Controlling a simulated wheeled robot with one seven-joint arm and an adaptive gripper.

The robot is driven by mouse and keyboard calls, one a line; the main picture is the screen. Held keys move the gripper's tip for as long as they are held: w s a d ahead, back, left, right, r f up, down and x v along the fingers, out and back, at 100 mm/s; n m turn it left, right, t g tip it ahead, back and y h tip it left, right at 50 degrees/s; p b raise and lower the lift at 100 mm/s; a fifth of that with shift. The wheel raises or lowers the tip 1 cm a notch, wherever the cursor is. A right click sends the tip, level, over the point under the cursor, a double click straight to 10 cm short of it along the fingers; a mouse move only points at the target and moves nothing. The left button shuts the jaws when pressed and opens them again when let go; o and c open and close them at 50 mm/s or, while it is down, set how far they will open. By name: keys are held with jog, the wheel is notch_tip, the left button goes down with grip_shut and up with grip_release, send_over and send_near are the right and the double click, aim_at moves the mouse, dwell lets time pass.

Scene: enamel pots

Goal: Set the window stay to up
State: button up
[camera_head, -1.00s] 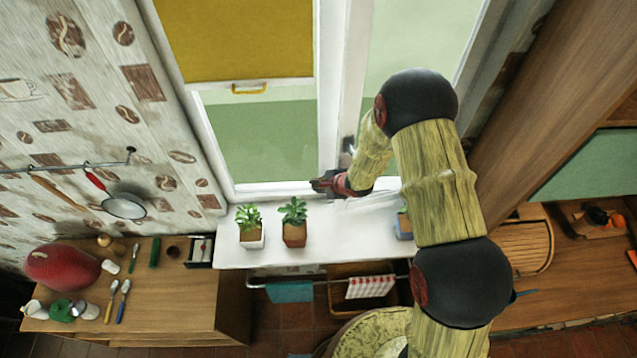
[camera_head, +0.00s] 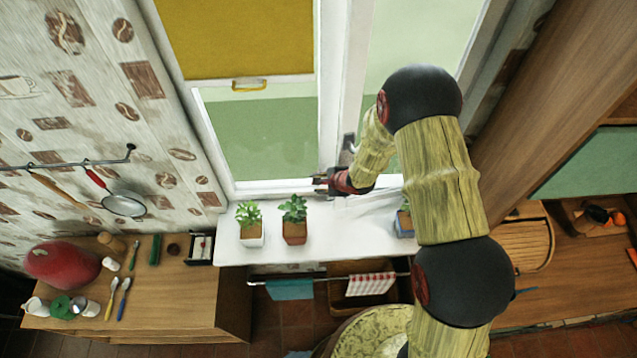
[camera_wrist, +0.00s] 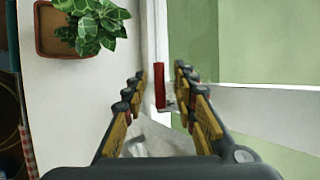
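The window stay shows in the wrist view as a small red grip (camera_wrist: 159,85) on a metal piece at the window frame's lower edge. In the wrist view my gripper (camera_wrist: 160,72) is open, with the red grip between its two fingers and a gap on both sides. In the head view my gripper (camera_head: 323,182) is at the bottom of the window frame (camera_head: 330,120), just above the white sill (camera_head: 340,235). There the stay is too small or covered to make out.
A blue pot (camera_head: 403,226) is partly behind my arm. A grey window handle (camera_head: 347,146) is above my gripper.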

jog(key=v, duration=1.1)
jog(key=shift+s+d, duration=0.1)
jog(key=shift+s, duration=0.05)
jog(key=shift+c, duration=0.5)
